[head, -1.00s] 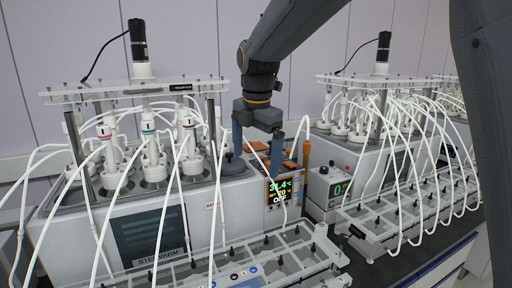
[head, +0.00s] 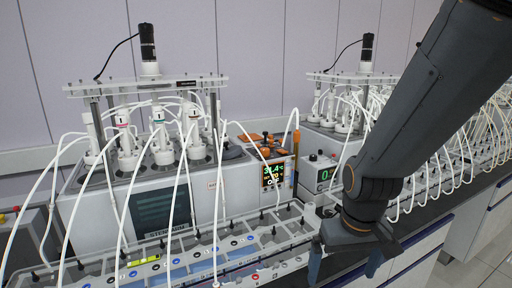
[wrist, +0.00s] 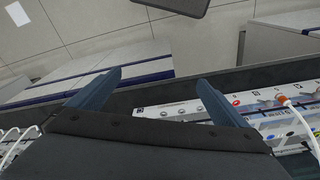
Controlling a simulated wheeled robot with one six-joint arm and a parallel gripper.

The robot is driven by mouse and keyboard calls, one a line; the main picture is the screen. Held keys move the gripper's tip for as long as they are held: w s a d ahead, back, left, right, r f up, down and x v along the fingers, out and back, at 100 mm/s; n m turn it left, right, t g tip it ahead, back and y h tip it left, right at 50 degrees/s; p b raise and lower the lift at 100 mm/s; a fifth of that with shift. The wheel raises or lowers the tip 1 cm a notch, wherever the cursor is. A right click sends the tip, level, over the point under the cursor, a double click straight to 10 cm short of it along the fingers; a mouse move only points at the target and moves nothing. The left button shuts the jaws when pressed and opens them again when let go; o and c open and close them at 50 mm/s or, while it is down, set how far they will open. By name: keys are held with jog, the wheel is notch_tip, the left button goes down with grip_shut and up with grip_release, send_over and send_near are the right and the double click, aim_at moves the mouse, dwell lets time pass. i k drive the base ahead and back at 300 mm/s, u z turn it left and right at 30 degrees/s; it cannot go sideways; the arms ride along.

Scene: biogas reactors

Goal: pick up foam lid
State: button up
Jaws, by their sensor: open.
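I cannot pick out the foam lid with certainty in either view. A dark round lid with a knob (head: 231,151) sits on top of the left water bath (head: 158,215), beside the white bottle caps; its material cannot be told. My gripper (head: 346,262) points down at the lower right of the head view, near the bench's front edge and well to the right of that lid. In the wrist view its two blue fingers (wrist: 159,77) stand apart with nothing between them.
A control unit with a lit display (head: 273,175) stands right of the bath. A second reactor set (head: 367,80) stands behind my arm. The wrist view shows floor (wrist: 205,45) beyond the bench edge.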

aim_at(235, 151)
jog(key=z, duration=2.45)
jog(key=k, duration=1.45)
jog(key=u, duration=1.2)
jog(key=i, duration=1)
